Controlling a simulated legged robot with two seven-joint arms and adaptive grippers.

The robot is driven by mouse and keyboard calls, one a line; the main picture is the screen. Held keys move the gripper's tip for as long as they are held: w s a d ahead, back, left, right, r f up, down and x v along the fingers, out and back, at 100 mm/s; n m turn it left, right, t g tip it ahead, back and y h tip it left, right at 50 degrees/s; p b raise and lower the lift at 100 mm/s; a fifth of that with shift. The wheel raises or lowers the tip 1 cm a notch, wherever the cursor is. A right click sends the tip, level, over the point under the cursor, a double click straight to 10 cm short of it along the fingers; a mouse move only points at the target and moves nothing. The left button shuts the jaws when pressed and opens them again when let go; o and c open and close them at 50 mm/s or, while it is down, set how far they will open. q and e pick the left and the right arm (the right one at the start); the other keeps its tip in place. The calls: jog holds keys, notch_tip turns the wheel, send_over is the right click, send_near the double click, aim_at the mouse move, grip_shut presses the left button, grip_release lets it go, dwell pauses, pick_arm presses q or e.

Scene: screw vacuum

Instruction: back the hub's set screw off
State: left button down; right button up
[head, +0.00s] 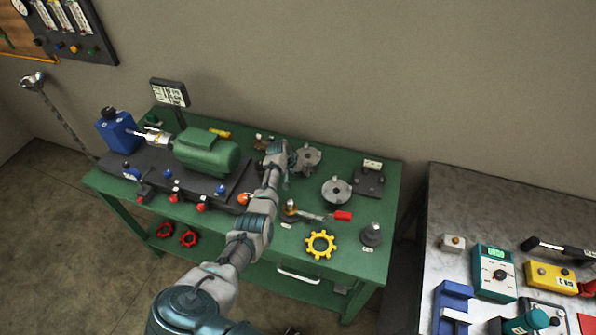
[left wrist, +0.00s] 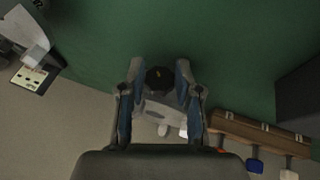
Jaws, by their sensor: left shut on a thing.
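My left gripper (head: 283,157) is over the back of the green table, right of the green motor (head: 208,153). The left wrist view shows its two fingers (left wrist: 160,80) shut on a dark round-topped piece (left wrist: 159,77) with a small yellowish mark. Part of a light grey body (left wrist: 160,112) shows between the fingers beyond it; I cannot tell whether they touch. In the head view a grey lobed hub (head: 309,158) is just right of the gripper. Another grey hub (head: 337,190) lies nearer the front. I cannot make out a set screw. My right gripper is not in view.
On the green table (head: 270,245) are a yellow gear (head: 320,244), a red-handled tool (head: 342,215) and a dark labelled stand (head: 370,180). A wooden rack with coloured tabs (left wrist: 262,135) is beside my gripper in the left wrist view. A grey bench (head: 455,195) stands right.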

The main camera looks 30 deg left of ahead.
pick_arm(q)
jog(key=shift+w+d+r, duration=0.1)
jog(key=shift+d+r, duration=0.05)
jog(key=shift+r, duration=0.05)
jog(key=shift+a+f, duration=0.15)
jog(key=shift+a, duration=0.9)
jog(key=c, duration=1.2)
grip_release()
jog(key=shift+a+f, duration=0.1)
jog(key=shift+c, duration=0.2)
jog(key=o, duration=0.4)
jog(key=shift+o, duration=0.3)
jog(key=shift+d, duration=0.6)
jog(key=shift+d+r, duration=0.2)
jog(key=shift+d, duration=0.05)
jog(key=shift+a, duration=0.3)
jog(key=shift+s+a+r, duration=0.25)
jog(key=v, duration=1.1)
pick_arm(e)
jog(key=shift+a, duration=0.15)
